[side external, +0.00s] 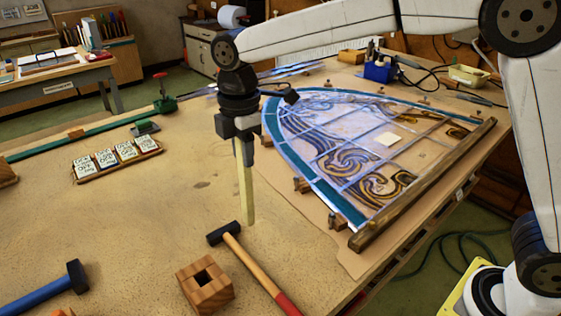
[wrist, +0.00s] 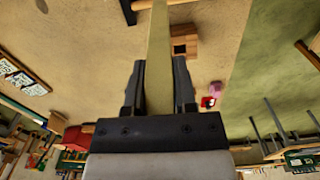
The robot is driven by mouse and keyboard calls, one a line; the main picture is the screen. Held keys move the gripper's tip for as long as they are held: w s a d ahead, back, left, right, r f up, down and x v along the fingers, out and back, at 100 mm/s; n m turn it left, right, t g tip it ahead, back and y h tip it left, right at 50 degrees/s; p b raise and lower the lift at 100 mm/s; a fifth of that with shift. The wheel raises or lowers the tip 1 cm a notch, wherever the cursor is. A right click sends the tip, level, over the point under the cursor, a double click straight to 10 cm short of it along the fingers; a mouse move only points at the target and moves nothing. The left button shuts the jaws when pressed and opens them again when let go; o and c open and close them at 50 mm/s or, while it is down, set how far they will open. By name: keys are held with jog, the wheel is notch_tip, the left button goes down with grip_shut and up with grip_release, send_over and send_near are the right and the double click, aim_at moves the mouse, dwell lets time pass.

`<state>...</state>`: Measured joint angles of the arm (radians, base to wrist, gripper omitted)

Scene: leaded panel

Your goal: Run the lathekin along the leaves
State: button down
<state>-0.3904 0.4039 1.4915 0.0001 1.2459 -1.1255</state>
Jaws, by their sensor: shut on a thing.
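My gripper (side external: 241,140) is shut on the lathekin (side external: 247,190), a long pale yellow-wood strip hanging nearly upright, tip down. The tip shows over the bench just right of a hammer head; I cannot tell whether it touches. In the wrist view the lathekin (wrist: 158,55) stands between the two dark fingers of my gripper (wrist: 159,75). The leaded panel (side external: 350,145), with a teal border and brown swirls, lies to the right of my gripper, apart from the lathekin. Its lead lines (side external: 330,152) show as pale strips; whether their leaves are open is too small to tell.
A wooden batten (side external: 425,187) runs along the panel's near right edge, and small wooden blocks (side external: 302,185) border its curve. A hammer (side external: 250,265) and a holed wooden block (side external: 205,283) are at the front. A card tray (side external: 118,160) lies left. Bare bench (side external: 130,220) lies between.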

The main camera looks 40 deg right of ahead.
jog(key=s+d+f, duration=0.1)
jog(key=s+d, duration=0.3)
jog(key=d, duration=0.5)
jog(key=s+d+f+m, duration=0.1)
jog(key=s+d+f, duration=0.1)
jog(key=d, duration=0.8)
jog(key=s+d+f, duration=0.1)
jog(key=s+d, duration=0.4)
jog(key=d, duration=0.4)
jog(key=shift+s+d+f+m, duration=0.25)
jog(key=shift+s+f+m, duration=0.05)
jog(key=shift+s+f, duration=0.1)
jog(key=shift+f, duration=0.15)
jog(key=w+d+f, duration=0.1)
jog(key=w+d, duration=0.1)
jog(key=w, duration=0.7)
jog(key=w+d+f, duration=0.1)
jog(key=w+f, duration=0.1)
jog(key=w, duration=0.8)
jog(key=shift+w+d, duration=0.3)
jog(key=shift+d, duration=0.1)
jog(key=shift+f, duration=0.35)
dwell(0.5)
jog(key=shift+s, duration=0.15)
